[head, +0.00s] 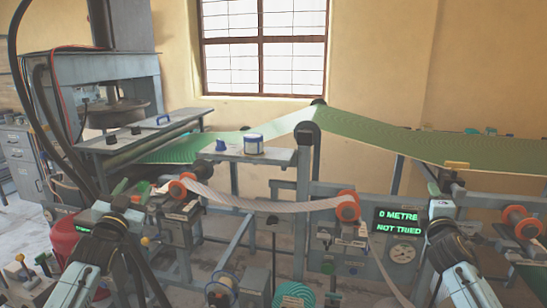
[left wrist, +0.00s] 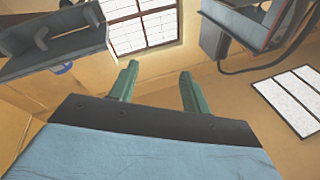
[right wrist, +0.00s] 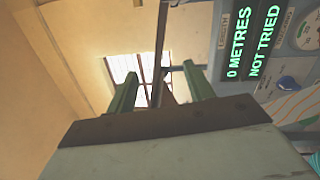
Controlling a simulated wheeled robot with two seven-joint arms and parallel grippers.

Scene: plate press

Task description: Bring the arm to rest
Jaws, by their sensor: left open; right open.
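My left gripper (head: 135,190) is raised at the lower left of the head view, in front of the press frame. In the left wrist view its two green fingers (left wrist: 156,82) stand apart with nothing between them. My right gripper (head: 441,186) is raised at the lower right, beside the display (head: 399,221) reading "0 METRES NOT TRIED". In the right wrist view its fingers (right wrist: 160,84) are also apart and empty. The display shows there too (right wrist: 250,45). Both forearms point up and forward.
A pale strip (head: 265,203) sags between two orange rollers (head: 183,186) (head: 348,206). A green sheet (head: 390,138) runs over a raised roller behind. A small shelf (head: 275,155) holds a blue-and-white tin (head: 253,144). The press (head: 100,90) stands at the left. A teal coil (head: 294,296) is low centre.

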